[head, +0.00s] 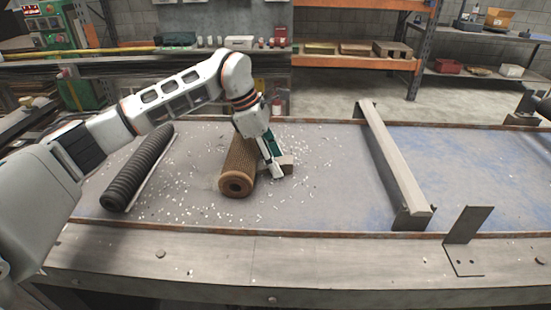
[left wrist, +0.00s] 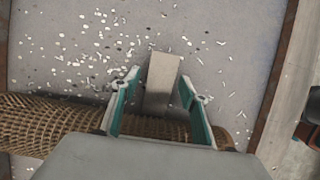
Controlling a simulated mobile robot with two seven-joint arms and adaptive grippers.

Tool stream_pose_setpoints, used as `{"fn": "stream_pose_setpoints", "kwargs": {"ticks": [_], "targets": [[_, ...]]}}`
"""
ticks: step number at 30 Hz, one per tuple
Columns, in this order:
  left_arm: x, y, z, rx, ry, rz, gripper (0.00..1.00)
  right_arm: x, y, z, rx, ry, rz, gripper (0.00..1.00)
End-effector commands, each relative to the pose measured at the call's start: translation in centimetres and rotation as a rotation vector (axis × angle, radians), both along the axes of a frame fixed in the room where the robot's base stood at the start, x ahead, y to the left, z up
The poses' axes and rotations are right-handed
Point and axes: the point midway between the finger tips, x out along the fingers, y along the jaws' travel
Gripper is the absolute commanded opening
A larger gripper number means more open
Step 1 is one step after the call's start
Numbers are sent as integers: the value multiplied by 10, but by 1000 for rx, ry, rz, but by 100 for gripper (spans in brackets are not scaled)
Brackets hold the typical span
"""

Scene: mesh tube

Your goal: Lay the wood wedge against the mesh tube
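The mesh tube (head: 238,168) is a tan woven cylinder lying on the table, its open end facing me. It also shows in the left wrist view (left wrist: 45,125), running under my gripper. The wood wedge (head: 287,161) is a small grey-brown block just right of the tube. In the left wrist view the wedge (left wrist: 161,82) lies between my left fingers, its near end close to the tube; whether they touch is hidden. My left gripper (head: 275,170) points down there with green-lined fingers (left wrist: 158,75) apart, a gap showing beside the wedge. My right gripper is not in view.
A black ribbed tube (head: 138,168) lies to the left. A long raised bar (head: 390,155) crosses the table on the right, with an angled metal bracket (head: 466,235) at the front edge. Pale chips are scattered around. The table between wedge and bar is otherwise clear.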

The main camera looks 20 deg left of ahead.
Motion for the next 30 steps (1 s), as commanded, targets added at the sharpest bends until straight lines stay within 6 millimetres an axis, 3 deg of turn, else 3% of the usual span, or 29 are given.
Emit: {"fn": "stream_pose_setpoints", "kwargs": {"ticks": [11, 30], "targets": [[0, 0, 5, -1, 0, 0, 44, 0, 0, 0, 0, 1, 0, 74], [-11, 40, 106, -1, -2, 2, 44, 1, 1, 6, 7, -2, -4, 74]]}}
